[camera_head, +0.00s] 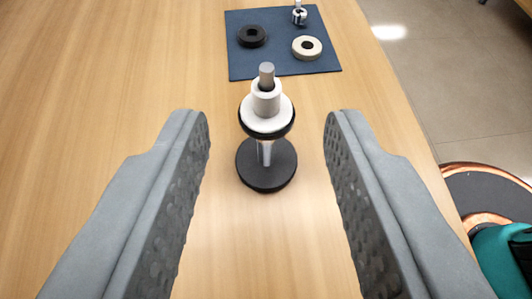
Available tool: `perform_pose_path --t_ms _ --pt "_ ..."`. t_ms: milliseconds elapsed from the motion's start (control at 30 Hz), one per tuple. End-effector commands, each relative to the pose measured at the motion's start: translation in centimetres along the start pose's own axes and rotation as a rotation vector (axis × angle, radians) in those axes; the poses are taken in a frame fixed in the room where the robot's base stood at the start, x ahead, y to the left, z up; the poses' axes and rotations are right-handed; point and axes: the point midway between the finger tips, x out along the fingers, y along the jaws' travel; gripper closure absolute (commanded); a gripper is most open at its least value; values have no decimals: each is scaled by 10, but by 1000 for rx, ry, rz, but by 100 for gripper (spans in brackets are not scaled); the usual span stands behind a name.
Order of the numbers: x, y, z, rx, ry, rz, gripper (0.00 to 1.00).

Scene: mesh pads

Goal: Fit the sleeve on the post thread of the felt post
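The felt post stands upright on the wooden table, with a round black base (266,174) and a thin metal stem (265,150). A white flanged piece with a short white tube, which looks like the sleeve (266,102), sits around the post above a black disc. The grey tip of the post (267,72) sticks out of the tube, with a dark ring where they meet. I cannot tell how far down the sleeve is seated. My gripper (267,122) is open and empty, its fingers left and right of the post in the picture, touching nothing.
A dark blue mat (240,66) lies beyond the post. On it are a black ring (252,36), a cream ring (307,47) and a small metal and white part (299,15). The table's right edge drops to the floor. The table left of the post is clear.

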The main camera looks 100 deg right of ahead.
Motion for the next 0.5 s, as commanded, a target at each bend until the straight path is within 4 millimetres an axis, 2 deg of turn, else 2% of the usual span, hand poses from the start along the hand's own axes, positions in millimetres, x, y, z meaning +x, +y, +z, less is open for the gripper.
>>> perform_pose_path --t_ms 33,300,500 --pt "-12 -1 0 0 0 -5 62" --pt "-65 -1 1 -1 0 -3 62" --pt "-96 -1 0 0 0 -2 62"
